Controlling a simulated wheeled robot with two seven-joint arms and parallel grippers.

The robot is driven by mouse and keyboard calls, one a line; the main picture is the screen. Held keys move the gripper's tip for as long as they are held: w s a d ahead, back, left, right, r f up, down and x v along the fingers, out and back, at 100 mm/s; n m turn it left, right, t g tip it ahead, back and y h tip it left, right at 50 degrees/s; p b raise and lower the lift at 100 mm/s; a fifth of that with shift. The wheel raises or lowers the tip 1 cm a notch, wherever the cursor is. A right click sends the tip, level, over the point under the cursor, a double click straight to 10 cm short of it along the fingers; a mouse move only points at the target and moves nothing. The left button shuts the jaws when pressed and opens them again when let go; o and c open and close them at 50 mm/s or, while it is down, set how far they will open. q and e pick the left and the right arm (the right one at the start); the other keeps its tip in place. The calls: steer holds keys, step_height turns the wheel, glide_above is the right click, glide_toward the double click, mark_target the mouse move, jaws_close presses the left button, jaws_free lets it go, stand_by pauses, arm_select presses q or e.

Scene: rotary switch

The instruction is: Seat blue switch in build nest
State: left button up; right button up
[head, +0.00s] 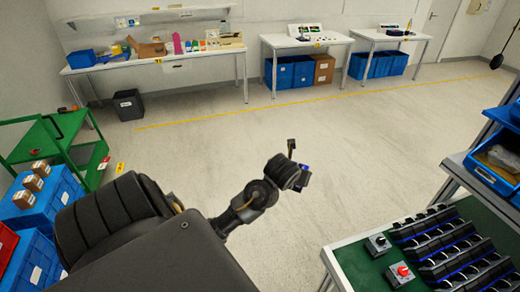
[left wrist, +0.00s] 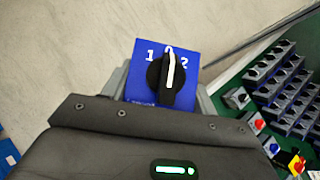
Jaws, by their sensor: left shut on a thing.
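The blue switch has a blue face plate marked 1, 0 and 2 and a black knob with a white pointer line. In the left wrist view the blue switch (left wrist: 140,62) sits between the grey fingers of my left gripper (left wrist: 163,88), which is shut on it. The pointer stands near the 0. I cannot pick out the build nest for sure. My right gripper is not in view.
A shelf with blue bins (head: 492,172) stands beyond. Floor between is clear.

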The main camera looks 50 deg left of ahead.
arm_select(q)
steer(key=s+d+f+m+h+b, duration=0.1)
steer(key=s+d+f+m+b, duration=0.1)
steer(key=s+d+f+b, duration=0.2)
steer(key=s+d+f+m+h+b, duration=0.2)
steer(key=d+f+b, duration=0.6)
steer(key=d, duration=0.5)
steer(key=shift+s+d+f+m+t+h+b, duration=0.35)
steer(key=shift+s+b, duration=0.25)
steer(key=shift+s, duration=0.25)
steer(key=shift+a, duration=0.2)
